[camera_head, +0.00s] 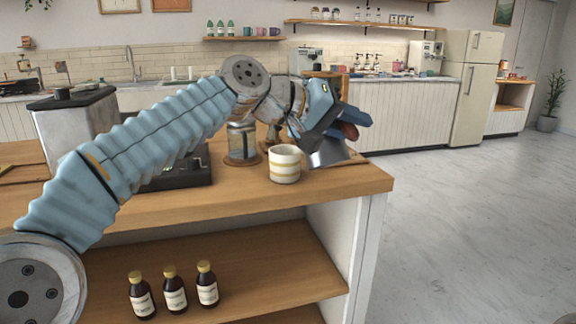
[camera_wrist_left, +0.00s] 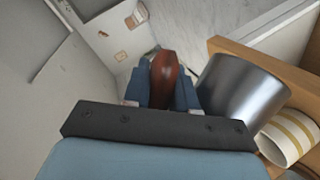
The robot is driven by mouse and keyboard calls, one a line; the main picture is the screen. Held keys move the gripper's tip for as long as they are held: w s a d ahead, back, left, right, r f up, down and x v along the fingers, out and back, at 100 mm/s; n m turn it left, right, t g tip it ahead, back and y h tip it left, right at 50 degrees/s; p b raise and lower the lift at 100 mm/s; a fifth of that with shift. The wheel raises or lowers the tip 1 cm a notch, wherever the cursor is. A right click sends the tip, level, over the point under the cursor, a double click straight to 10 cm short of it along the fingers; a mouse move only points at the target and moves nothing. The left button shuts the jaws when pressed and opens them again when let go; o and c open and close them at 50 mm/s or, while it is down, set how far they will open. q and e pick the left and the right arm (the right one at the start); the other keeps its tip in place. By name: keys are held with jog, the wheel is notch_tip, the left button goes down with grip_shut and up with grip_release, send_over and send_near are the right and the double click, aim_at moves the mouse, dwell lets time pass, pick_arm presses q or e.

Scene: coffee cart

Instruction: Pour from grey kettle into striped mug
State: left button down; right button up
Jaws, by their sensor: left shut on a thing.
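The striped mug (camera_head: 285,166), white with yellow bands, stands upright near the front edge of the wooden counter; it also shows at the lower right of the left wrist view (camera_wrist_left: 289,138). The grey kettle (camera_head: 327,153) is just right of the mug, partly hidden by my gripper. Its metal body (camera_wrist_left: 242,88) and brown handle (camera_wrist_left: 164,76) show in the left wrist view. My left gripper (camera_head: 343,121) is shut on the handle, with a finger on either side. The kettle looks tilted; its spout and any liquid cannot be made out. My right gripper is out of view.
A glass jar (camera_head: 242,142) stands on a round coaster behind the mug. A metal machine (camera_head: 78,128) and a dark tray-like base (camera_head: 183,176) are to the left, partly behind my arm. Several small items line the back wall. Brown bottles (camera_head: 174,290) stand on the lower shelf.

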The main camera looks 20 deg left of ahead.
pick_arm(q)
jog(key=shift+r, duration=0.35)
jog(key=shift+a+r, duration=0.1)
jog(key=shift+w+a+r+n, duration=0.1)
jog(key=shift+w+r+n, duration=0.1)
jog(key=shift+r+n, duration=0.25)
dwell(2.2)
jog(key=shift+s+d+f+m+b, duration=0.15)
jog(key=shift+f+m+b, duration=0.1)
jog(key=shift+f+b, duration=0.25)
jog(key=shift+s+d+f+m+b, duration=0.1)
jog(key=shift+f+m+b, duration=0.1)
jog(key=shift+f+b, duration=0.25)
jog(key=shift+r+p, duration=0.1)
jog(key=shift+p, duration=0.2)
